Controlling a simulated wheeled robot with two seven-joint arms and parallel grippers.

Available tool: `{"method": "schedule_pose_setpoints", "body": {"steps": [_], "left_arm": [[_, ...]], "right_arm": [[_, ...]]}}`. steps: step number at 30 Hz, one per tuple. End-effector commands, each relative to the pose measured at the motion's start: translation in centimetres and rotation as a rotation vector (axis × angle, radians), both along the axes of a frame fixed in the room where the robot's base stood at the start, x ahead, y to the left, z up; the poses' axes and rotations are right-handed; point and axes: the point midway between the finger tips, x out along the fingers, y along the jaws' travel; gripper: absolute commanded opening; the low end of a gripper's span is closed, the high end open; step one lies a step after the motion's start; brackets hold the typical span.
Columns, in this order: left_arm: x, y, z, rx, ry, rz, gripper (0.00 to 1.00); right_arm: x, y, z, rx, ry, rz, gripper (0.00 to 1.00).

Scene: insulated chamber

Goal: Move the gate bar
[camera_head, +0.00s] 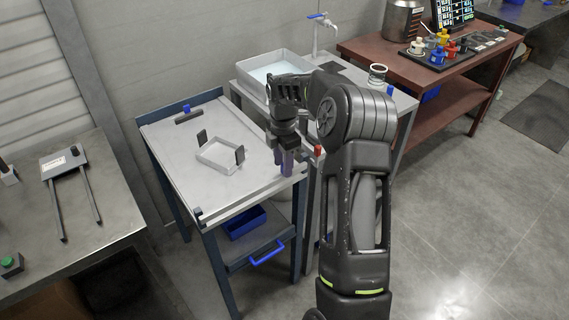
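A long pale bar (243,199) lies along the near edge of the grey-topped cart (180,150); it looks like the gate bar. My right gripper (284,164) points down over the right end of the cart top, close to the bar's right end. Its purple-tinted fingers are close together, and I cannot tell whether they touch or hold anything. A small red piece (318,150) shows just right of the gripper, partly hidden by my arm. My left gripper is not in view.
An open frame with dark uprights (220,155) and a dark block with a blue knob (187,113) sit on the cart. A sink (262,78) stands behind my arm. A bench with a two-pronged tool (68,165) is left. Floor is clear at right.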

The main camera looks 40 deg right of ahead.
Motion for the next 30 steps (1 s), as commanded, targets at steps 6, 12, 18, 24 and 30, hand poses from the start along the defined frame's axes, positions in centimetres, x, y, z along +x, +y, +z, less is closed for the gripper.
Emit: {"method": "schedule_pose_setpoints", "body": {"steps": [6, 12, 18, 24, 30], "left_arm": [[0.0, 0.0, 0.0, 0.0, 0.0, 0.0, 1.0], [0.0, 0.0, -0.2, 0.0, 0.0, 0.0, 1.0], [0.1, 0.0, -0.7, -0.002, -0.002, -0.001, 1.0], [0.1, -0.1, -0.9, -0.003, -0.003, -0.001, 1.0], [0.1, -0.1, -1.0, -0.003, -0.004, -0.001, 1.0]], "right_arm": [[-0.1, -0.1, -0.1, 0.0, 0.004, 0.0, 0.42], [-0.1, -0.1, 0.8, -0.001, 0.002, 0.0, 0.42], [0.0, -0.1, 3.7, -0.002, 0.0, 0.0, 0.42], [0.0, 0.0, 6.8, -0.002, 0.0, 0.001, 0.42], [-0.1, 0.0, 7.8, 0.0, 0.004, 0.001, 0.42]]}}
